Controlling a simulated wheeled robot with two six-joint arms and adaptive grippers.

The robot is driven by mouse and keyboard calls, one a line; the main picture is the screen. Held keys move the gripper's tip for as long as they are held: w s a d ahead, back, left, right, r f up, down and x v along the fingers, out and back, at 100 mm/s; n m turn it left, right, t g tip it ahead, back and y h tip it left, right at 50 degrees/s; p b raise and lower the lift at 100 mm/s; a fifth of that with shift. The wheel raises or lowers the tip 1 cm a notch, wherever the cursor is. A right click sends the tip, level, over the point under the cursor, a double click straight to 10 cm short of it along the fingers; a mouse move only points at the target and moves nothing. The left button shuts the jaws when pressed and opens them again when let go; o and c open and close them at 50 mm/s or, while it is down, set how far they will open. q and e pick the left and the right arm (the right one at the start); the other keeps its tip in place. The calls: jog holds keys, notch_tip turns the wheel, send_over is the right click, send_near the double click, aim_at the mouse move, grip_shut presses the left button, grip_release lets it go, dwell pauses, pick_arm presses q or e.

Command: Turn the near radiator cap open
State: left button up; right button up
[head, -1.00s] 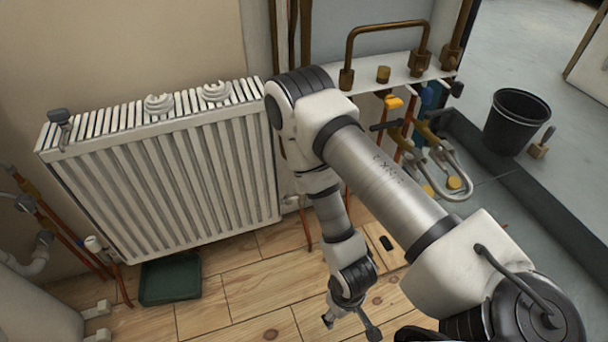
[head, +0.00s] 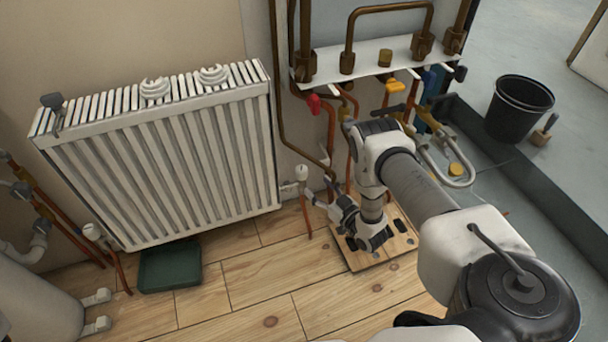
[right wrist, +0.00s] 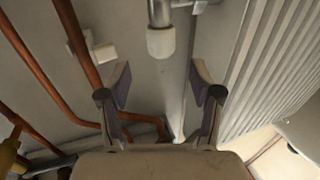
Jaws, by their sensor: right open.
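The white radiator (head: 165,165) stands against the wall at the left of the head view. A white cap (head: 301,172) sits on the valve at its lower right corner; it also shows at the top middle of the right wrist view (right wrist: 161,43). A second white cap (head: 91,231) is at the lower left corner. My right gripper (head: 318,194) is beside and a little below the right cap, pointing toward it. In the right wrist view its two fingers (right wrist: 160,84) are spread and empty, with the cap beyond the tips. My left gripper is not in view.
A green tray (head: 170,267) is below the radiator, and a black bucket (head: 519,108) stands at right. The front floor is clear.

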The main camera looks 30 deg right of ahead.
aim_at(305, 175)
jog(key=w+b, duration=0.1)
jog(key=w, duration=0.1)
jog(key=w+b, duration=0.1)
jog(key=w, duration=0.1)
jog(key=w+b, duration=0.1)
jog(key=w, duration=0.2)
jog(key=shift+a+f, duration=0.15)
jog(key=shift+a, duration=0.2)
jog(key=shift+w, duration=0.2)
jog(key=shift+r, duration=0.2)
jog(key=c, duration=1.1)
